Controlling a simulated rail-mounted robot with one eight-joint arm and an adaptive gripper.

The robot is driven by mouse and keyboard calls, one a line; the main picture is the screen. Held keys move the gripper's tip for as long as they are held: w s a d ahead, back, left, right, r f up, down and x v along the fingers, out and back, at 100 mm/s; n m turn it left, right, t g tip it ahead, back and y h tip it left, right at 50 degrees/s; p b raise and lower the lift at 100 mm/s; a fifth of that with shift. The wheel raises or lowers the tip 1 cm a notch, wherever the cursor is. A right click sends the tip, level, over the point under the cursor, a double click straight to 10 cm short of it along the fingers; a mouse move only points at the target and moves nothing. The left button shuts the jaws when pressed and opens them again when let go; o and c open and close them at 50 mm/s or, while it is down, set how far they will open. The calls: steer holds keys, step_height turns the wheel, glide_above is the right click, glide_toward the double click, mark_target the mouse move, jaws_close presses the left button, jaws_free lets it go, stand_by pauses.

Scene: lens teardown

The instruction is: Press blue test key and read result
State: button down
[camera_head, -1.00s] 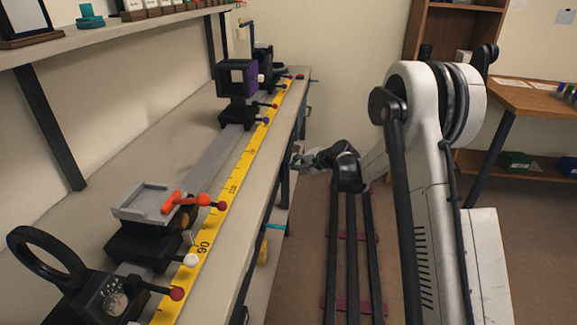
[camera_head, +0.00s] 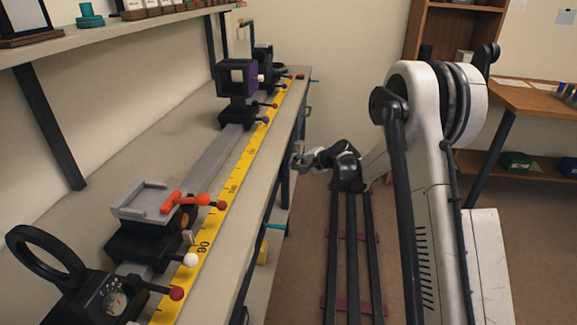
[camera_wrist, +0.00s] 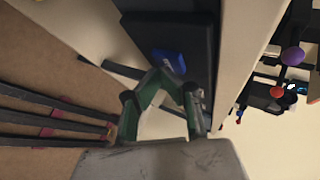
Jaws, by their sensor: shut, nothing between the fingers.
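In the wrist view, a blue key (camera_wrist: 168,60) shows on the face of a dark box (camera_wrist: 185,38), just beyond my fingertips. My gripper (camera_wrist: 172,74) is shut with nothing between its fingers. Its tips overlap the key's near edge in the picture; I cannot tell whether they touch it. In the head view, my gripper (camera_head: 299,156) is beside the bench's right edge, below the top. The key is not distinguishable there, and I see no readable result.
The bench (camera_head: 125,185) carries a rail with a yellow scale (camera_head: 233,185), a grey tray carriage (camera_head: 143,203), a ring holder (camera_head: 42,258) and a purple-sided mount (camera_head: 250,78). A side desk (camera_head: 520,97) stands at right. Floor between is open apart from my rails.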

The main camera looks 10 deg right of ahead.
steer(key=shift+s+d, duration=0.15)
steer(key=shift+d, duration=0.35)
steer(key=d, duration=0.1)
steer(key=s+d, duration=0.1)
steer(key=d, duration=0.2)
steer(key=shift+s+d+b, duration=0.25)
steer(key=shift+d+b, duration=0.1)
stand_by(0.6)
